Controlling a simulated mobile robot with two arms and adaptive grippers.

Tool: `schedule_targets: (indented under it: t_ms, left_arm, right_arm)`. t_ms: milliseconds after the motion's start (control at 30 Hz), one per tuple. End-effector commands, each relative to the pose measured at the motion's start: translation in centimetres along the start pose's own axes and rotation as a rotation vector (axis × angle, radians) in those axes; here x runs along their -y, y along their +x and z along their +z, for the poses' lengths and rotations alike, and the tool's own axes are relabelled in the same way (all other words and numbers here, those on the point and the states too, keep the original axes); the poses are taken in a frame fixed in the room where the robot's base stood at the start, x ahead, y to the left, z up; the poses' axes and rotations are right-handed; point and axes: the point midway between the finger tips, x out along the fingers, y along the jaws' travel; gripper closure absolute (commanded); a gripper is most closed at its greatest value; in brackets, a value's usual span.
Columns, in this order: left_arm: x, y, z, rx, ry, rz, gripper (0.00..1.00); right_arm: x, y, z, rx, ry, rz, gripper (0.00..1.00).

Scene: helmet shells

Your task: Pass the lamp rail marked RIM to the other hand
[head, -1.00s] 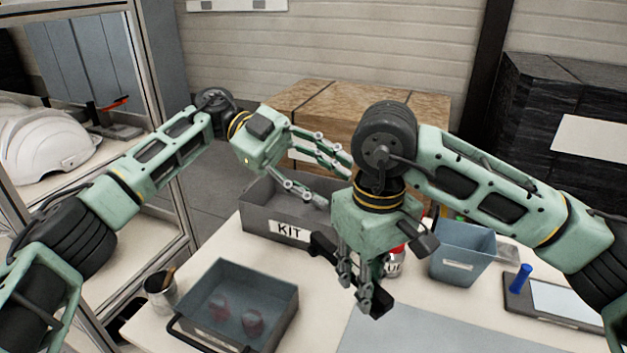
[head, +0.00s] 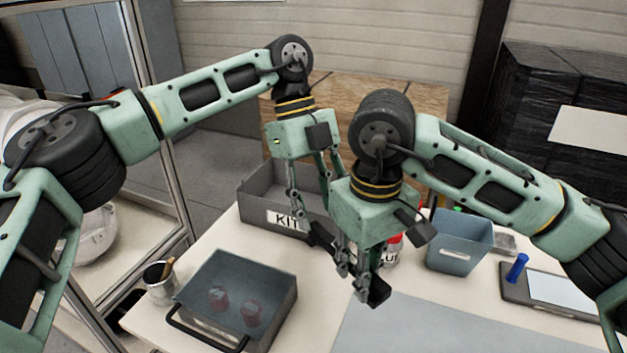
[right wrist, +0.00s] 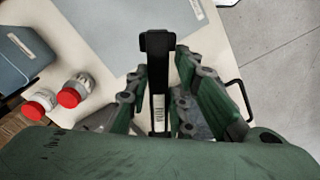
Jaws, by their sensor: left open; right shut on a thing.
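The lamp rail (head: 379,291) is a dark bar with raised ends. My right gripper (head: 352,284) is shut on it near its middle and holds it above the table. In the right wrist view the rail (right wrist: 158,62) runs between the green fingers, with a small white label whose lettering I cannot read surely. My left gripper (head: 317,196) is open, pointing down above the rail's far-left end. One of its fingers is partly hidden behind my right gripper. I cannot tell whether it touches the rail.
A grey KIT bin (head: 258,205) stands behind the grippers. A blue-grey bin (head: 460,245), red-capped bottles (right wrist: 70,97) and a tablet-like panel (head: 565,290) are right. A grey mat (head: 430,333) lies clear in front.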

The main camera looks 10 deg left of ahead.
Motion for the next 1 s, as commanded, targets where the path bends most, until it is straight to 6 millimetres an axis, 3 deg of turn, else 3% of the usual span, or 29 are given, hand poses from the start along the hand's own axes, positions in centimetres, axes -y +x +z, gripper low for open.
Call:
schedule_targets:
  t_ms: [100, 300, 733, 1000]
  left_arm:
    - [-0.1, 2.3, 0.0, -0.001, 0.001, 0.002, 0.54]
    - [0.0, 4.8, 0.0, -0.002, 0.000, 0.000, 0.54]
    - [0.1, 5.8, 0.0, -0.001, 0.000, -0.002, 0.54]
    - [0.1, 5.7, 0.0, -0.002, 0.000, -0.002, 0.77]
  right_arm:
    - [0.0, 0.0, 0.0, -0.001, 0.000, 0.000, 1.00]
    - [0.0, 0.0, 0.0, -0.001, 0.000, 0.000, 1.00]
    - [0.0, 0.0, 0.0, -0.001, 0.000, 0.000, 1.00]
    - [0.0, 0.0, 0.0, -0.001, 0.000, 0.000, 1.00]
